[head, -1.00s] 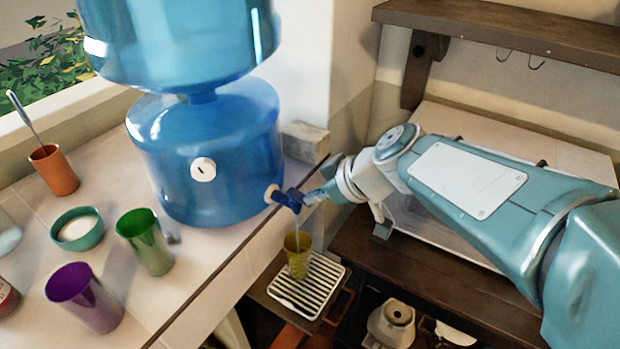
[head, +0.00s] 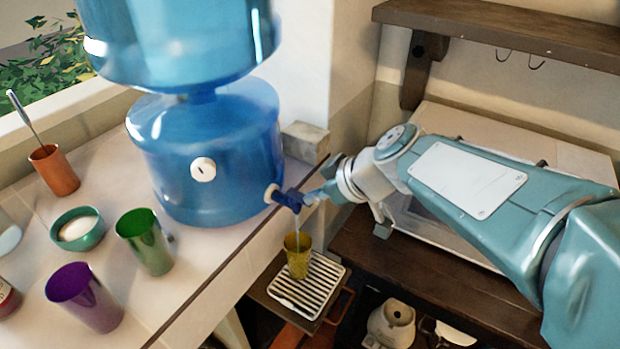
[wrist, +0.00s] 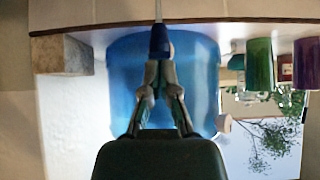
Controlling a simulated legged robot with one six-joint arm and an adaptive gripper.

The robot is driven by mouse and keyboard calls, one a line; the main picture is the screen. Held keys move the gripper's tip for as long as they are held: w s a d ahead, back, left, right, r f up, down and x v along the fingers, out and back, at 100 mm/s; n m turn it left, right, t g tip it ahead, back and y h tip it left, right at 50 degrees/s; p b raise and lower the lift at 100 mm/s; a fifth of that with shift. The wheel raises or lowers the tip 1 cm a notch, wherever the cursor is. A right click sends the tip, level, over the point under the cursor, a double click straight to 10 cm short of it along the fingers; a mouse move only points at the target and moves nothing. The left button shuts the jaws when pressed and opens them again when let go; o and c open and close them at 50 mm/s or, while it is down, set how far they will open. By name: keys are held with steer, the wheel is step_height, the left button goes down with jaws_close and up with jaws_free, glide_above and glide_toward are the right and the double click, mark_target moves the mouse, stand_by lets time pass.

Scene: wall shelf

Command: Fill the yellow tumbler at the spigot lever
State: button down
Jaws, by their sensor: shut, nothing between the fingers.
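The yellow tumbler (head: 298,256) stands upright on the white slatted drip tray (head: 309,286), below the spigot. The blue spigot lever (head: 290,199) is on the front of the blue water dispenser (head: 210,160). A thin stream of water runs from the spigot down into the tumbler. How full it is cannot be told. My gripper (head: 312,198) is shut at the lever, with nothing between its fingers. In the wrist view, which looks upside down, my gripper (wrist: 158,66) has its tips together at the blue spigot lever (wrist: 159,40).
A green cup (head: 146,242), a purple cup (head: 85,297), a teal bowl (head: 78,229) and a copper cup with a utensil (head: 54,170) stand on the counter at left. A stone block (head: 305,142) is behind the spigot. A wooden shelf (head: 500,32) is above my arm.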

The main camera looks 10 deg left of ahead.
steer(key=shift+r, duration=0.1)
stand_by(0.3)
steer(key=shift+r, duration=0.7)
steer(key=shift+r, duration=0.25)
steer(key=r, duration=0.4)
steer(key=shift+w+a+r, duration=0.1)
steer(key=shift+w+a, duration=0.1)
steer(key=shift+a, duration=0.1)
steer(key=a+r+v, duration=0.1)
steer(key=v, duration=0.8)
steer(key=shift+a, duration=0.15)
steer(key=shift+w, duration=0.15)
stand_by(0.3)
